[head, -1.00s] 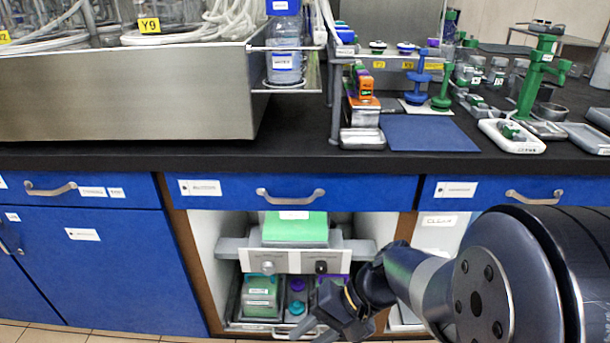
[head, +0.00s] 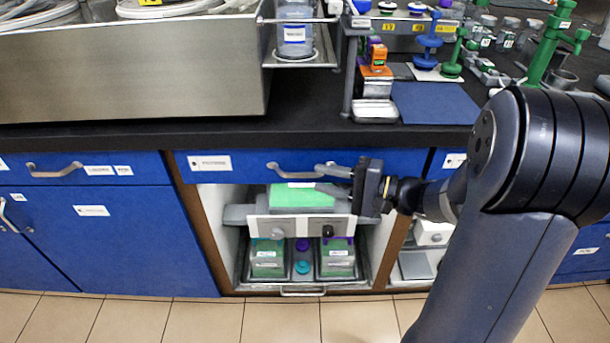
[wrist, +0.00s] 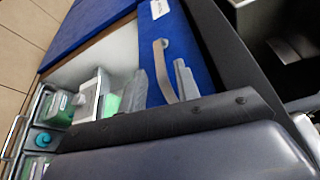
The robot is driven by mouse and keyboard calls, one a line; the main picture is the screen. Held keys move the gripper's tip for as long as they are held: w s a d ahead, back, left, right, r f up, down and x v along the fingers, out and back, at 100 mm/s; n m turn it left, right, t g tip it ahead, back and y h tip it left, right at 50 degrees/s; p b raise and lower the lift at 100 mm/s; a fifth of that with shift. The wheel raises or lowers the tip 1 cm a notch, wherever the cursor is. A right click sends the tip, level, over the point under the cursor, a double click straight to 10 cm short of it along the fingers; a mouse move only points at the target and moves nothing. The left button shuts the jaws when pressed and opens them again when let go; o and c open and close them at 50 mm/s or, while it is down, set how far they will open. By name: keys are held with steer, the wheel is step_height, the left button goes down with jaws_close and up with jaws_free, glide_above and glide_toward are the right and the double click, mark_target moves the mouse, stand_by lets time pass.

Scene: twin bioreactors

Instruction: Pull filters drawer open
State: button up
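The middle blue drawer (head: 245,165) is closed under the black countertop, with a white label (head: 210,163) too blurred to read. Its grey bar handle (head: 290,172) is partly overlapped by my gripper (head: 322,179) at its right end. My gripper is open, its two grey fingers apart one above the other and pointing left. In the wrist view the handle (wrist: 161,72) runs along the blue drawer front (wrist: 185,50), with one finger (wrist: 185,80) close beside it. I cannot tell whether the fingers touch the handle.
Below the drawer, an open compartment holds a grey and white device (head: 300,228) and green-filled containers (head: 268,258) on a tray. Another blue drawer (head: 100,168) is at left. A steel tray (head: 130,85) and a blue mat (head: 435,103) are on the counter.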

mark_target(310, 176)
steer(key=shift+b+x, duration=0.35)
steer(key=shift+x, duration=2.3)
jaws_close()
